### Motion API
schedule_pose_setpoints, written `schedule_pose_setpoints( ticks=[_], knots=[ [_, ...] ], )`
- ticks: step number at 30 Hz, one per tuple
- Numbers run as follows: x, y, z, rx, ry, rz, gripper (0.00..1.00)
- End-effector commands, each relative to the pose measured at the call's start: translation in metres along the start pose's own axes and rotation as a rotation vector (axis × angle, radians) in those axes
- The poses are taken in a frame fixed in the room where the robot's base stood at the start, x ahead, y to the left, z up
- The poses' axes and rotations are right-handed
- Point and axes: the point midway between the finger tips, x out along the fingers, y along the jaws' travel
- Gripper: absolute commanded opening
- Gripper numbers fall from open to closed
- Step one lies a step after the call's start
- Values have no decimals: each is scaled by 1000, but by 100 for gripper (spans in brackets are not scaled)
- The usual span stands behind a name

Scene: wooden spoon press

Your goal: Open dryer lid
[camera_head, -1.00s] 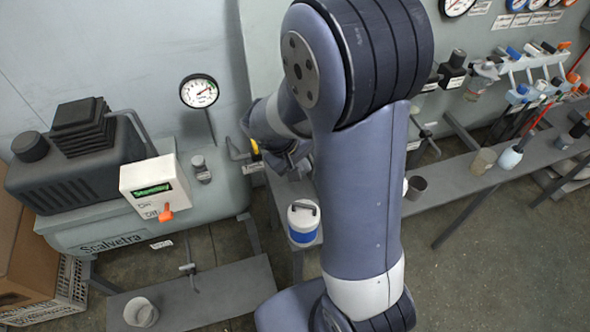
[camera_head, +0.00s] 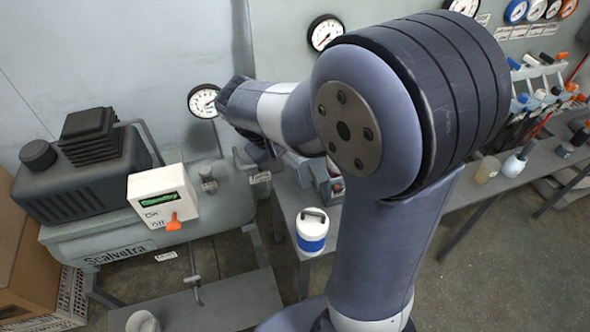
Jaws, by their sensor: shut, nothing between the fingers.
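A white and blue canister (camera_head: 311,236) stands upright on the grey bench. Its white lid, with a dark handle on top, sits closed on it. No label marks it as the dryer, and I cannot tell for certain which thing is the dryer. A grey-blue box (camera_head: 327,184) behind it is partly covered by my arm. My gripper (camera_head: 264,156) is partly hidden under my wrist, up and left of the canister and apart from it. It is shut and empty.
A compressor tank (camera_head: 90,243) with a white control box (camera_head: 163,197) and orange lever stands at left. Gauges (camera_head: 204,101) are on the wall behind my wrist. A grey bench (camera_head: 440,195) with cups and tools runs right. My arm covers the middle.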

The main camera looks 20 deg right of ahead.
Motion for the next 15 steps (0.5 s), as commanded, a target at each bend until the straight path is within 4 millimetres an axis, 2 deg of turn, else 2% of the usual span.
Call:
schedule_pose_setpoints(
  ticks=[6, 15],
  knots=[
    [-15, 3, 1, 0, 0, 0, 0],
    [-15, 3, 1, 0, -1, 0, 0]
  ],
)
